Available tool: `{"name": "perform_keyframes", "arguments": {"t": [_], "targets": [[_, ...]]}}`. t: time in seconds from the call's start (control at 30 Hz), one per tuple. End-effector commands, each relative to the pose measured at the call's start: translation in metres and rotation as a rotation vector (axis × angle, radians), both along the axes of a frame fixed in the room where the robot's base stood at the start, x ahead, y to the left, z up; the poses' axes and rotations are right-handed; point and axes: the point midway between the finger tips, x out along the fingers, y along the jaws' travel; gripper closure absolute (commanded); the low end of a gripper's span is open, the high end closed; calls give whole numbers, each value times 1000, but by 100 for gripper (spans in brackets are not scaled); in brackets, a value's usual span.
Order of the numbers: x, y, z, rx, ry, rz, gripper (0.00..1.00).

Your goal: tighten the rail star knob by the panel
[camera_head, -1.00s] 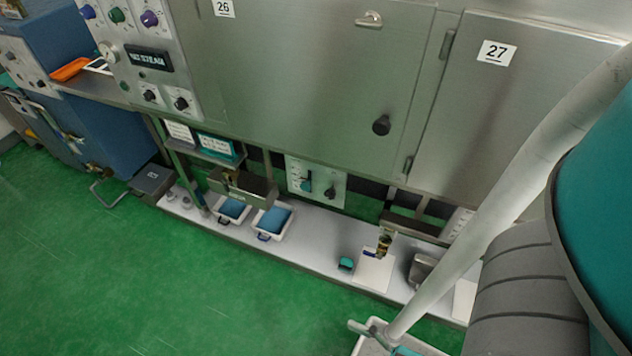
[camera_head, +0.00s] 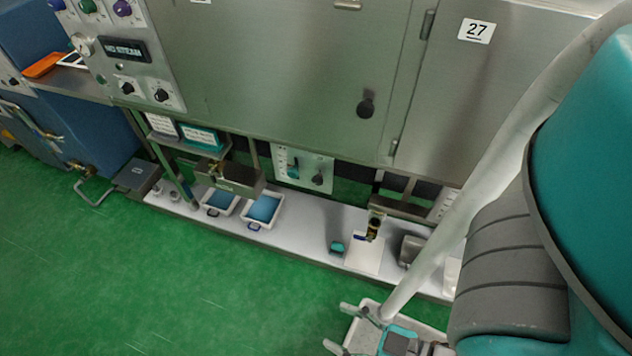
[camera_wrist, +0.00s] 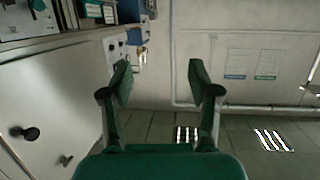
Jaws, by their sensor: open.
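The control panel (camera_head: 125,50) is at the upper left in the head view, with coloured knobs, a dark display and black dials. A grey round knob (camera_head: 83,45) sits at its left edge. A smaller plate (camera_head: 303,168) under the cabinet carries a teal switch and a black knob (camera_head: 318,179). I cannot tell which knob is the rail star knob; no star shape is clear. My gripper (camera_head: 339,328) is low in the head view, far from these knobs. In the wrist view my gripper (camera_wrist: 160,78) is open and empty, its green fingers apart.
Cabinet doors with a black knob (camera_head: 366,104) stand above a low white shelf (camera_head: 305,222) holding blue-filled trays (camera_head: 263,209) and small items. Green floor (camera_head: 130,280) is clear at the left. The wrist view shows a wall (camera_wrist: 255,60).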

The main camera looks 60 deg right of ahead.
Motion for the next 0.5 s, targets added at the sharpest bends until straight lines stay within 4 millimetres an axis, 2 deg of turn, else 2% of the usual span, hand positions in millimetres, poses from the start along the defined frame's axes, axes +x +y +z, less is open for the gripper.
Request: {"name": "perform_keyframes", "arguments": {"t": [0.13,0.23,0.37,0.5], "targets": [[1,0,-3,-13,4,3,37],[6,0,-18,-84,29,25,37],[19,-2,-63,-299,108,85,37],[40,-17,-122,-612,234,161,37]]}}
